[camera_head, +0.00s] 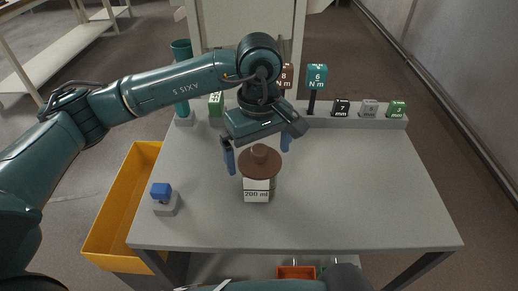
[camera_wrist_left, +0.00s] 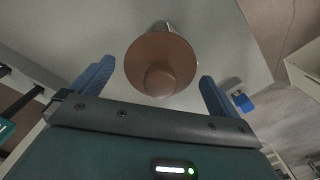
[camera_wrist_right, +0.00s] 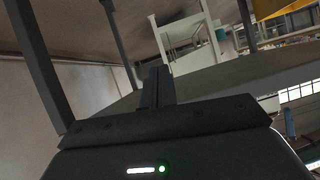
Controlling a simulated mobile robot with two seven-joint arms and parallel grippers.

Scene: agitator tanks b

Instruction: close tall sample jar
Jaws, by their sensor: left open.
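The tall sample jar (camera_head: 257,196) stands on the grey table and bears a white label that seems to read 200 ml. Its brown round lid (camera_head: 260,169) with a knob is at the jar's top; whether it is fully seated I cannot tell. The lid (camera_wrist_left: 160,50) hides most of the jar in the left wrist view. My left gripper (camera_head: 259,157) is open above the jar, its blue fingers on either side of the lid and apart from it. My right gripper (camera_wrist_right: 157,88) looks shut and empty, low beside the table, away from the jar.
A small blue-topped block (camera_head: 164,199) stands at the table's left. A rack (camera_head: 330,122) with labelled tools and blocks runs along the back edge. A yellow bin (camera_head: 112,215) is left of the table. The table's right half is clear.

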